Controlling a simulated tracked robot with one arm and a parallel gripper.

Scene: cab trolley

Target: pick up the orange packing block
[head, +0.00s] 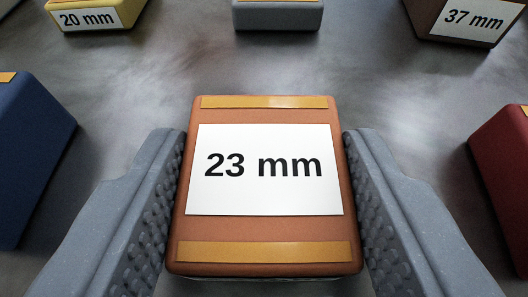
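The orange packing block (184,228) stands in the middle of the head view. It has a white label reading "23 mm" and a lighter orange strip at both its far and near edges. My gripper (266,138) has one grey finger with a studded inner face on the left of the block and one on the right. Both fingers lie close along its sides. I cannot tell whether they press on it or leave a narrow gap. The block's lower sides and underside are hidden.
A blue block (32,150) is at the left and a red one (506,165) at the right. At the back are a yellow "20 mm" block (118,8), a grey block (278,15) and a brown "37 mm" block (430,20). Bare grey surface (390,85) lies between them.

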